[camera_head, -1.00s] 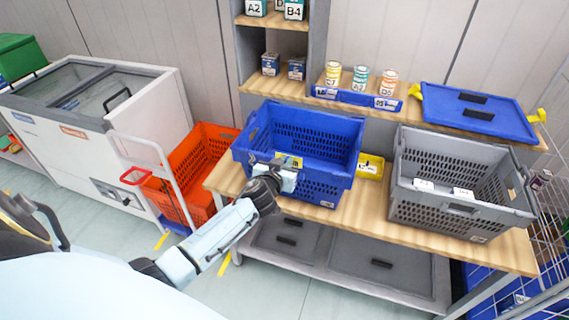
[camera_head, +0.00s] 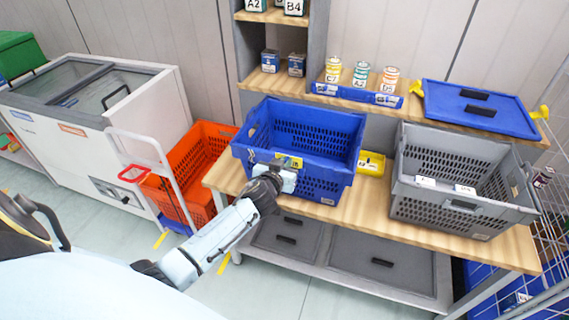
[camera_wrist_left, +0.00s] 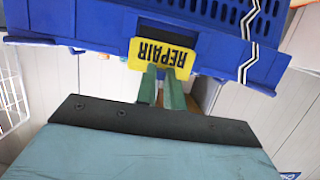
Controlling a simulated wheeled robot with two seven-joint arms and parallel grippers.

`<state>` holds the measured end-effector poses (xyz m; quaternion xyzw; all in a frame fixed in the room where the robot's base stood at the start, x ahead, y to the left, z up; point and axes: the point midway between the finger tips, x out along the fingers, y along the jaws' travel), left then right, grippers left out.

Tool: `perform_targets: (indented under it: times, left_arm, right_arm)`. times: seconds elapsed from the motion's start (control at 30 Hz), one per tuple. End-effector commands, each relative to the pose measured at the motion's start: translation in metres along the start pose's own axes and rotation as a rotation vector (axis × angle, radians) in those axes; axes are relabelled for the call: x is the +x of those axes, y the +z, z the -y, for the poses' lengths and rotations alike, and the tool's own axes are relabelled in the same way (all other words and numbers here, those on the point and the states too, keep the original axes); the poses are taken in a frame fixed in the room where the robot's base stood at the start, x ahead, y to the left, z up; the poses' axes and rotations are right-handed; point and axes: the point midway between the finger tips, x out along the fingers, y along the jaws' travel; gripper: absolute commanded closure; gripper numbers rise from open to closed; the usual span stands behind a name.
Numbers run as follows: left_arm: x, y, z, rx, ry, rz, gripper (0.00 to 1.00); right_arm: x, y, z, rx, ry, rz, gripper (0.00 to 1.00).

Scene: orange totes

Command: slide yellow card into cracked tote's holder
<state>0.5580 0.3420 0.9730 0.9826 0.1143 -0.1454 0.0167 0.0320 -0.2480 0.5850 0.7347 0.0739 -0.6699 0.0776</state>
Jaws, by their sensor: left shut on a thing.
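The blue tote (camera_head: 305,140) stands on the wooden bench. In the left wrist view its wall (camera_wrist_left: 95,18) shows a jagged white-and-black crack line on the right. The yellow card (camera_wrist_left: 162,57) reads REPAIR, upside down in that view, and lies against the tote's wall; it also shows in the head view (camera_head: 290,161). My left gripper (camera_wrist_left: 162,80) is shut on the card's edge, at the tote's near side; it also shows in the head view (camera_head: 287,180). I cannot tell how far the card sits in a holder. My right gripper is not in view.
A grey tote (camera_head: 445,205) stands to the right on the bench (camera_head: 362,215). A yellow tray (camera_head: 371,163) lies between the totes. An orange tote (camera_head: 195,165) on a trolley stands left. Cans and a blue lid (camera_head: 477,108) sit on the back shelf.

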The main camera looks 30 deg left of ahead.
Motion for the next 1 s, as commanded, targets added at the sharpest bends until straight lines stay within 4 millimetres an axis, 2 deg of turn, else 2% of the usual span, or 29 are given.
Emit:
perform_targets:
  times: [0.7, 0.97, 1.0]
  left_arm:
    - [0.005, 0.018, 0.0, -0.001, 0.0, 0.0, 0.99]
    - [0.005, 0.018, 0.0, 0.0, 0.0, 0.0, 0.99]
    - [0.005, 0.018, 0.0, 0.0, 0.0, 0.0, 0.87]
  right_arm:
    - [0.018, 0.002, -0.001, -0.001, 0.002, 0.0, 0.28]
    - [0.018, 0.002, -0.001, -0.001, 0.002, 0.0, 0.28]
    - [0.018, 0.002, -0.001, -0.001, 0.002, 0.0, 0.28]
